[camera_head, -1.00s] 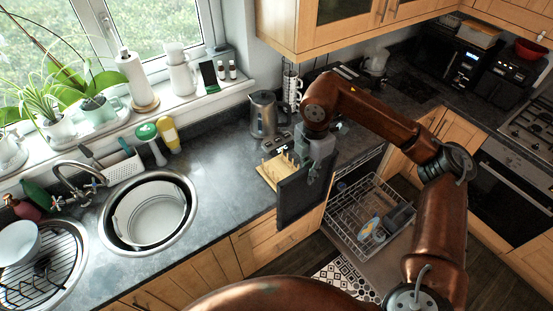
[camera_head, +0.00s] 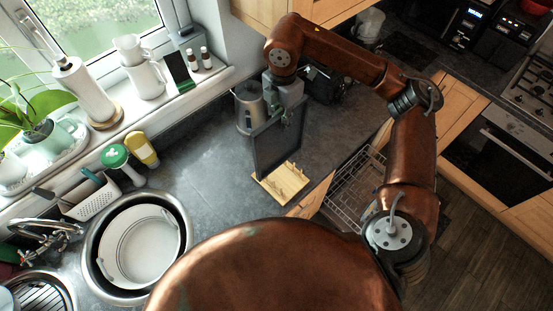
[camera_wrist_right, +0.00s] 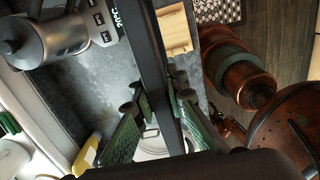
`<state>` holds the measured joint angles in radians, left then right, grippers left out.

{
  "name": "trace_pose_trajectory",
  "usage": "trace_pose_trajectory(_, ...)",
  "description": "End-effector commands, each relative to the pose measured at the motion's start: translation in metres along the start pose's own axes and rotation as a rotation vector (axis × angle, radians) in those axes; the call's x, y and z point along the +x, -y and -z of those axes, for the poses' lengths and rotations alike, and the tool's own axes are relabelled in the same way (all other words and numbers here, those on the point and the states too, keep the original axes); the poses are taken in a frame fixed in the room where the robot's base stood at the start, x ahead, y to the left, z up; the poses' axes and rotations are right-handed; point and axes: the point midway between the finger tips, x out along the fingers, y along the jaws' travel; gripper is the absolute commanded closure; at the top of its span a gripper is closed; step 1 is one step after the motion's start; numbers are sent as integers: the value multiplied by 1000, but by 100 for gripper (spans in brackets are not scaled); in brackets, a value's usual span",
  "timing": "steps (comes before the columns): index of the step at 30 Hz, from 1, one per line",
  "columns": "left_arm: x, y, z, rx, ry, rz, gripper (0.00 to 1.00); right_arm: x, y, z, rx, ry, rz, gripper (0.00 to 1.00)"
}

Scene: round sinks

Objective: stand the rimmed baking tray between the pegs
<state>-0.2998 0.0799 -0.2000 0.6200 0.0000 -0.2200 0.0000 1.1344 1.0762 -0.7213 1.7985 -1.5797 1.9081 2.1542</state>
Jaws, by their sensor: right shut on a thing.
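My right gripper (camera_head: 287,110) is shut on the dark rimmed baking tray (camera_head: 276,140) near its upper edge. The tray hangs upright on edge. In the head view its lower edge overlaps the back of the wooden peg rack (camera_head: 284,187), which lies on the counter. I cannot tell whether tray and rack touch. In the right wrist view the tray (camera_wrist_right: 148,55) is a dark edge-on strip between the green fingers, and part of the pale rack (camera_wrist_right: 178,32) shows to its right. The pegs are small and partly hidden. My left gripper is not in view.
A metal kettle (camera_head: 248,106) stands close behind the tray. The counter (camera_head: 205,165) left of the rack is clear, up to the round sink with a white basin (camera_head: 141,246). The open dishwasher rack (camera_head: 352,190) lies beyond the counter edge on the right.

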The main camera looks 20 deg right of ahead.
Motion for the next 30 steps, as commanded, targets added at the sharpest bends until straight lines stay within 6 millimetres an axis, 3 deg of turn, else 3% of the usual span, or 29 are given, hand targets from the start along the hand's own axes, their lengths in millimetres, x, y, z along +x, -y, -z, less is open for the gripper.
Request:
trace_pose_trajectory(7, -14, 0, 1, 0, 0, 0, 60, 42, 1, 1, -3, -2, 5, 100)
trace_pose_trajectory(21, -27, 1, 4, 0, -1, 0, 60, 91, 1, 0, 0, -2, 3, 100)
trace_pose_trajectory(30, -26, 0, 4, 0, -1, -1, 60, 96, 0, 0, 0, 0, 0, 100)
